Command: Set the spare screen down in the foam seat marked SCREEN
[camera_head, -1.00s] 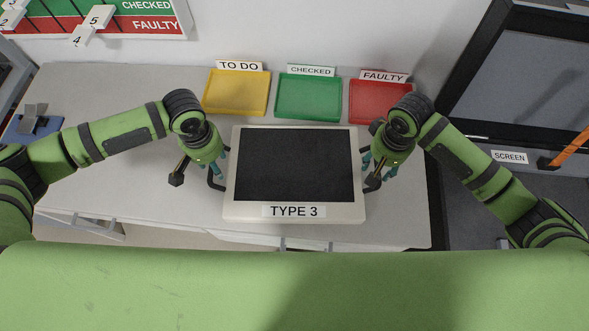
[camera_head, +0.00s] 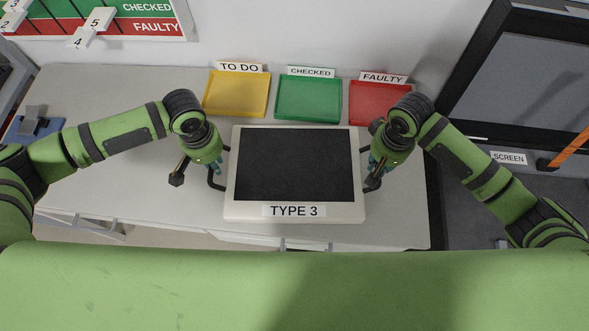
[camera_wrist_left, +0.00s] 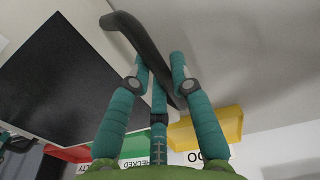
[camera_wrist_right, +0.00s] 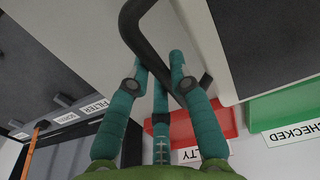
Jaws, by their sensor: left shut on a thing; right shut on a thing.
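The spare screen (camera_head: 295,165) is a pale panel with a dark face and a TYPE 3 label, in front of me over the grey worktop. It has a dark bar handle on each side. My left gripper (camera_head: 217,168) is shut on the left handle, which runs between its teal fingers in the left wrist view (camera_wrist_left: 150,50). My right gripper (camera_head: 374,168) is shut on the right handle, seen in the right wrist view (camera_wrist_right: 145,45). A SCREEN label (camera_head: 508,158) is on the dark grey unit at the right. I cannot make out the seat's outline. Whether the screen touches the worktop is unclear.
Yellow TO DO (camera_head: 236,93), green CHECKED (camera_head: 308,100) and red FAULTY (camera_head: 378,103) trays lie behind the screen. A large dark-framed panel (camera_head: 525,75) stands at the back right. An orange strap (camera_head: 572,148) is near the SCREEN label. The worktop (camera_head: 120,95) is mostly clear at left.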

